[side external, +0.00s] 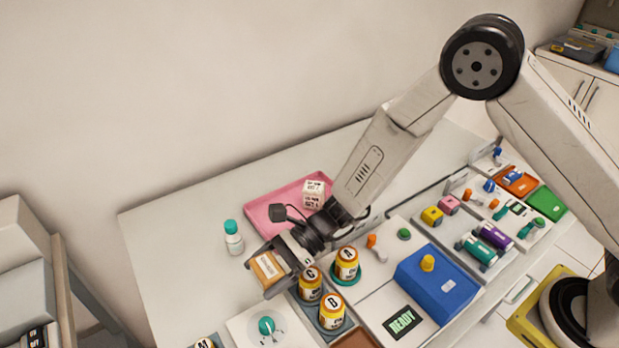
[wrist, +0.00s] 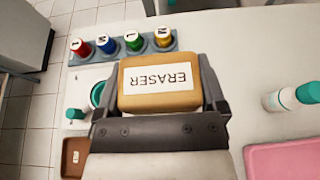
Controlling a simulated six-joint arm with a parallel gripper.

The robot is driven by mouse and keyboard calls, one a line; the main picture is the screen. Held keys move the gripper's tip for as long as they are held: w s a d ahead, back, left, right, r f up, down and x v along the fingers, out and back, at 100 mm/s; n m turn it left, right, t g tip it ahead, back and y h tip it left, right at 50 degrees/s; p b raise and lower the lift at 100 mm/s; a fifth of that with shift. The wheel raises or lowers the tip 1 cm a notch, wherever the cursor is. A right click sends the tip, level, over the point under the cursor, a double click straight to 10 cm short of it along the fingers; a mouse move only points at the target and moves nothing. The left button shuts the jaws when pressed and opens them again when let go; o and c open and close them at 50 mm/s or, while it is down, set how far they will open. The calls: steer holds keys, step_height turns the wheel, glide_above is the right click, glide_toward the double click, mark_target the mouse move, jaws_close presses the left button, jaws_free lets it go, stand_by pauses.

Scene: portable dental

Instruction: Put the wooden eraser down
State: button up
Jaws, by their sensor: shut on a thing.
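The wooden eraser (wrist: 160,92) is a tan block with a white label reading ERASER, upside down in the wrist view. My gripper (wrist: 162,98) is shut on it, one finger at each side. In the side external view the eraser (side external: 268,267) is at the end of my gripper (side external: 276,262), above the pale table top (side external: 180,240). It is left of the labelled yellow bottles. I cannot tell how high above the surface it is held.
Yellow bottles (side external: 310,284) stand close right of the eraser. A rack of coloured bottles (wrist: 122,44) is beyond it in the wrist view. The left table area is clear.

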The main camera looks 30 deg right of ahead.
steer(key=shift+f, duration=0.25)
steer(key=shift+w, duration=0.1)
steer(key=w+a+f, duration=0.4)
steer(key=w+a, duration=0.1)
steer(key=w, duration=0.2)
glide_above(217, 292)
steer(key=s, duration=0.1)
steer(key=f, duration=0.2)
steer(key=d+f, duration=0.1)
steer(key=f, duration=0.1)
steer(key=shift+s, duration=0.15)
steer(key=shift+w+a+f, duration=0.4)
steer(key=shift+w+f, duration=0.15)
steer(key=shift+f, duration=0.2)
steer(key=shift+w+f, duration=0.1)
steer(key=shift+f, duration=0.05)
steer(key=shift+a+f, duration=0.1)
steer(key=shift+f, duration=1.5)
steer(key=shift+f, duration=0.1)
